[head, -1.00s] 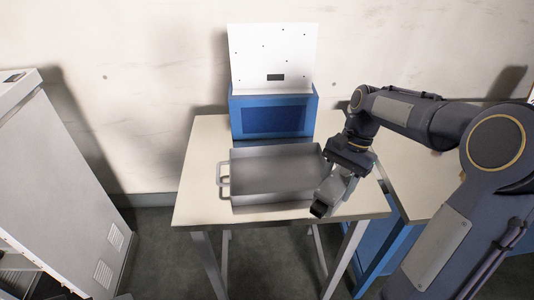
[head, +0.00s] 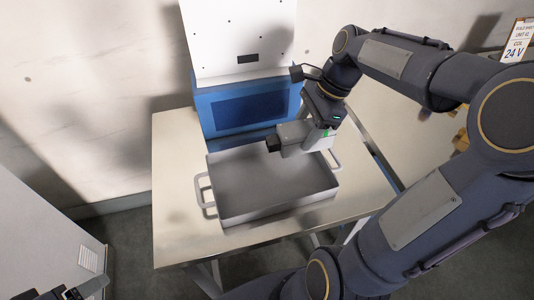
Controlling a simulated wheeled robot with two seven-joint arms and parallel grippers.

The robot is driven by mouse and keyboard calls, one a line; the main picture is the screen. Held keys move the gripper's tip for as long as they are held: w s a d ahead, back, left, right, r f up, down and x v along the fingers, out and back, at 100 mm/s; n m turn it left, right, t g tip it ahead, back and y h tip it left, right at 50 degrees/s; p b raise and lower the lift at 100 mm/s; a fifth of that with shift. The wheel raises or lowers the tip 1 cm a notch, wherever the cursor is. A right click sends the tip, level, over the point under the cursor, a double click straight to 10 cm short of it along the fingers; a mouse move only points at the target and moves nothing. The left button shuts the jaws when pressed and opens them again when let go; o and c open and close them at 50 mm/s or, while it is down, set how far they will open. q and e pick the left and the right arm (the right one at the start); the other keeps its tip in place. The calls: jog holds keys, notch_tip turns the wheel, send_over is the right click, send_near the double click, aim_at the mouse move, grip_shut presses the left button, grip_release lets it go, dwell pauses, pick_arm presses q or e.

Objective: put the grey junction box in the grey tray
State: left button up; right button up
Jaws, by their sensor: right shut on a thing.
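The grey tray (head: 232,213) is a shallow metal pan with side handles on the pale table, and its visible inside is empty. My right gripper (head: 283,144) is above the back right part of the tray. It is shut on a grey thing, which I take to be the grey junction box (head: 318,146); the fingers and the box are similar in colour and hard to tell apart. Part of what looks like my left gripper (head: 82,290) shows at the bottom left edge, mostly cut off, so its jaws cannot be read.
A blue dispenser (head: 247,108) with a white back panel (head: 238,35) stands right behind the tray. The table (head: 178,190) is bare left of the tray. A pale cabinet (head: 45,235) stands at the left. A sign (head: 518,40) and yellowish things (head: 461,140) are at the right.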

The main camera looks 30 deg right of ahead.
jog(key=w+a+f, duration=0.3)
jog(key=a+f, duration=0.1)
jog(key=w+a+f, duration=0.1)
jog(key=w+f, duration=0.1)
jog(key=f, duration=0.1)
jog(key=shift+w+a, duration=0.3)
jog(key=shift+a, duration=0.1)
jog(key=shift+w+a+f, duration=0.15)
jog(key=shift+f, duration=1.65)
jog(key=shift+f, duration=0.2)
jog(key=o, duration=1.1)
